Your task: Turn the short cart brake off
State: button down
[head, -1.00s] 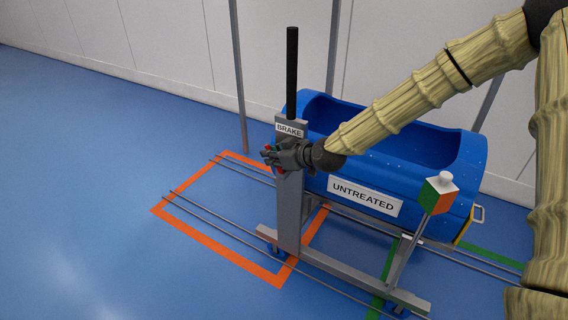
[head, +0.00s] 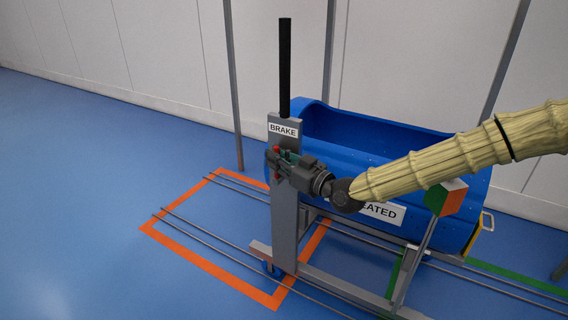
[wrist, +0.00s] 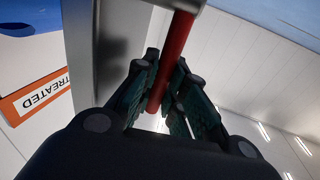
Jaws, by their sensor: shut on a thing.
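The brake post (head: 284,225) is an upright grey plate at the left end of the cart, with a BRAKE label (head: 283,130) near its top. A tall black bar (head: 285,70) rises upright above it. My gripper (head: 280,164) is at the post, below the label. In the wrist view the fingers (wrist: 165,88) are closed around a red rod (wrist: 174,60), which comes out beside the grey post. In the head view only small red parts show around the fingers; the rest of the rod is hidden.
The blue tub (head: 380,135) sits on the cart; my arm partly covers its UNTREATED label. A green, orange and white block (head: 447,199) tops a slanted post at right. Rails and an orange floor outline (head: 190,255) lie left. Blue floor is clear beyond.

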jog(key=shift+w+d+r, duration=0.15)
jog(key=shift+w+r, duration=0.05)
jog(key=c, duration=1.7)
grip_release()
jog(key=shift+s, duration=0.1)
jog(key=shift+f, duration=0.1)
jog(key=shift+s+d, duration=0.2)
jog(key=v, duration=1.1)
jog(key=shift+s+d+f, duration=0.15)
jog(key=shift+d, duration=0.05)
